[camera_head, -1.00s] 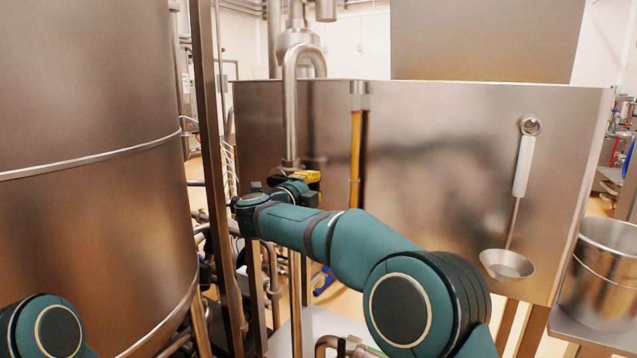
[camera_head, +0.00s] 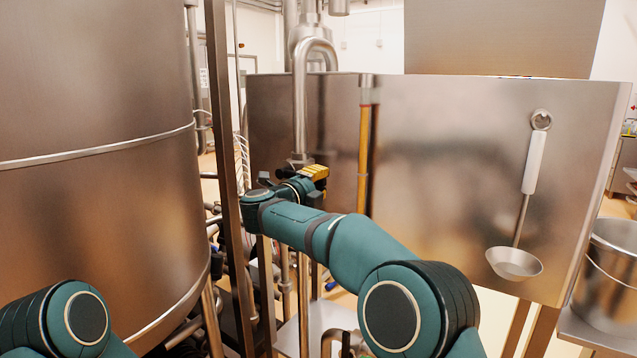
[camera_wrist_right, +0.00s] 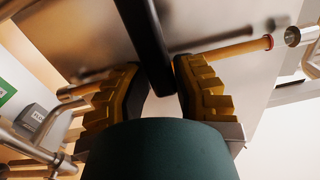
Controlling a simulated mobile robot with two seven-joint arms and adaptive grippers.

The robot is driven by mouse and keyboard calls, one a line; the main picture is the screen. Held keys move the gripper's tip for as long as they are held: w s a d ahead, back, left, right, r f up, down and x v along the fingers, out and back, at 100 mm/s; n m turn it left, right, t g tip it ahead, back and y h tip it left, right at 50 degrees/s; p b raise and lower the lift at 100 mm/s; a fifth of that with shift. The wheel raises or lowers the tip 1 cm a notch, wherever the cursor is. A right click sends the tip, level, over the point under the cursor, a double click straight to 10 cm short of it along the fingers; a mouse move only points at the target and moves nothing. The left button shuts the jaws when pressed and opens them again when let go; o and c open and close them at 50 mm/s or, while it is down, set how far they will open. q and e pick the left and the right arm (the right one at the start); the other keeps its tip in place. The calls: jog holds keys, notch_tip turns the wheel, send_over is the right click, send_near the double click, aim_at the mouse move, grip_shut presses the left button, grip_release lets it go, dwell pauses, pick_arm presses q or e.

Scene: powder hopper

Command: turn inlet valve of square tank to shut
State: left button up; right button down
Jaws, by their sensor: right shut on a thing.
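The square tank (camera_head: 440,150) is the wide steel box across the middle and right of the head view. A bent steel pipe (camera_head: 300,115) comes down in front of its left part to the valve spot. My right gripper (camera_head: 318,172) is there, its yellow fingers at the pipe's lower end. In the right wrist view, the yellow fingers (camera_wrist_right: 158,85) stand on both sides of a dark bar, the valve handle (camera_wrist_right: 146,40), and are shut on it. The valve body is mostly hidden behind the gripper and wrist. My left gripper is out of view; only a left arm link shows.
A large round tank (camera_head: 95,220) fills the left, with a dark upright post (camera_head: 228,150) beside it. A ladle (camera_head: 515,262) hangs on the square tank's front. A steel bucket (camera_head: 608,265) stands at the right. Several pipes crowd the space below my gripper.

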jog(key=shift+w+f, duration=0.1)
jog(key=shift+f, duration=0.85)
jog(key=c, duration=0.8)
grip_release()
jog(key=shift+d, duration=0.15)
jog(key=shift+r, duration=0.1)
jog(key=shift+r, duration=0.25)
jog(key=v, duration=1.2)
jog(key=shift+r, duration=0.1)
jog(key=shift+w, duration=0.1)
